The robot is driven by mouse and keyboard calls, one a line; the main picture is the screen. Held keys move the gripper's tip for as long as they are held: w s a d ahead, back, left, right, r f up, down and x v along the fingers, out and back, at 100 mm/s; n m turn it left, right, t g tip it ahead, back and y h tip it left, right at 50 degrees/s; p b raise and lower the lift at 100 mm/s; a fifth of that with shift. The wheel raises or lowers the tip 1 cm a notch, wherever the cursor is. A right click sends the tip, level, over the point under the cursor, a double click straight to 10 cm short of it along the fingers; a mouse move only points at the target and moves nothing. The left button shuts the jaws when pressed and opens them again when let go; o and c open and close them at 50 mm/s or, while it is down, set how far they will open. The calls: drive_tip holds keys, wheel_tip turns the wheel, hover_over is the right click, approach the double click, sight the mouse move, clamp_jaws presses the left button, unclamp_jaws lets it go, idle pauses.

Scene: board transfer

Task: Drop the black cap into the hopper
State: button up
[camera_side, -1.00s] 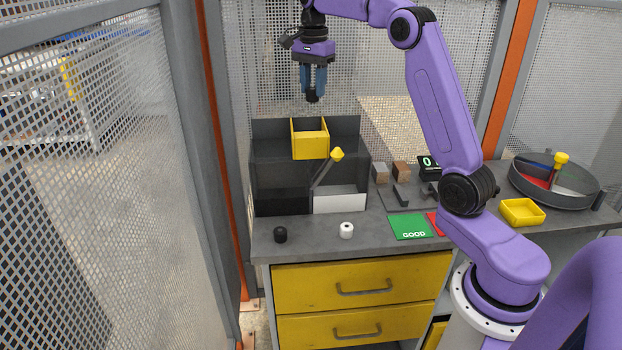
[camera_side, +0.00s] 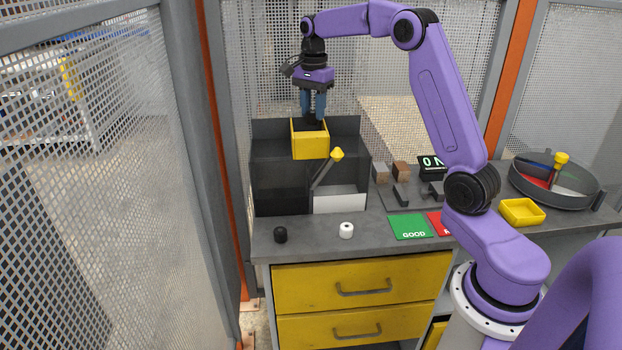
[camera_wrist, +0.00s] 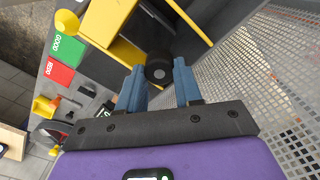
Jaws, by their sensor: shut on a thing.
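My gripper (camera_side: 314,104) is directly above the yellow hopper (camera_side: 311,146) at the top of the dark sorting box. Its blue fingers are shut on the black cap (camera_wrist: 160,68), which shows between the fingertips in the wrist view. In the side view the cap is at the hopper's open top, and its lower part is hard to make out against the dark inside. The hopper's yellow walls (camera_wrist: 106,25) lie just beyond the cap in the wrist view.
A yellow-tipped lever (camera_side: 337,155) leans on the box front. Another black cap (camera_side: 280,234) and a white cap (camera_side: 346,230) stand on the bench in front. A green GOOD mat (camera_side: 409,225), a small yellow tray (camera_side: 521,212) and a round divided tray (camera_side: 582,197) are to the right.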

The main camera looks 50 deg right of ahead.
drive_tip(key=o, duration=1.1)
drive_tip(key=shift+r, duration=0.15)
wheel_tip(320, 180, up, 12)
